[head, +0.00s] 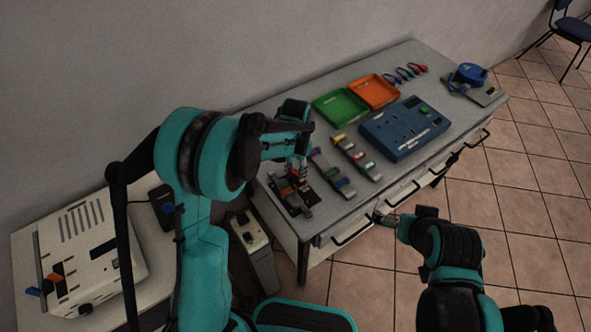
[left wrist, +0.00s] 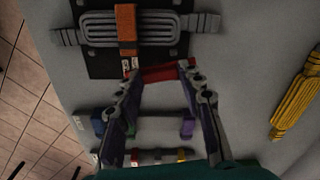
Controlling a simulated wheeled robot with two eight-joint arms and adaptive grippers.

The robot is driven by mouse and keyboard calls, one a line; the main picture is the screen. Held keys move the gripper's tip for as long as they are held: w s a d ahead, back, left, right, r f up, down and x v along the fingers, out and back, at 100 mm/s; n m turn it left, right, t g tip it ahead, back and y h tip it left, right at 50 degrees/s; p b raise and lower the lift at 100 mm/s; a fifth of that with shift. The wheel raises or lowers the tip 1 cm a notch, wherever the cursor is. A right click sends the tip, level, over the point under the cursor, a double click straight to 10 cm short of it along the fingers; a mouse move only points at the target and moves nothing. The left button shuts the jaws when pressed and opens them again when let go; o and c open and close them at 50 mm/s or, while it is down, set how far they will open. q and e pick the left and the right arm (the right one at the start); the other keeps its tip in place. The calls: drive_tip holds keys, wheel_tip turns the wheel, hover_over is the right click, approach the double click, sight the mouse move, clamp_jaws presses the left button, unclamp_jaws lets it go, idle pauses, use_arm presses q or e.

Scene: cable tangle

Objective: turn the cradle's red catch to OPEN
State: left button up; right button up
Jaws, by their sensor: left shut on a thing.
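The cradle (left wrist: 103,62) is a black plate at the top of the left wrist view, holding a grey ribbed piece (left wrist: 105,27) under an orange strap (left wrist: 127,25). It also shows at the table's near left end in the head view (head: 306,207). The red catch (left wrist: 165,73) lies crosswise, slightly tilted, at the cradle's lower edge.
Strips with coloured clips (head: 357,157) lie beside the cradle. Green (head: 341,108) and orange (head: 374,92) trays and a blue panel (head: 404,127) stand farther along the table. Drawer handles (head: 352,229) jut from its front. A yellow object (left wrist: 298,95) lies right in the wrist view.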

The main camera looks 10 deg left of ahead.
sight(295, 173)
use_arm(q)
drive_tip(key=shift+m, duration=1.2)
drive_tip(key=o, duration=1.2)
drive_tip(key=shift+c, duration=0.2)
wheel_tip(295, 173, up, 12)
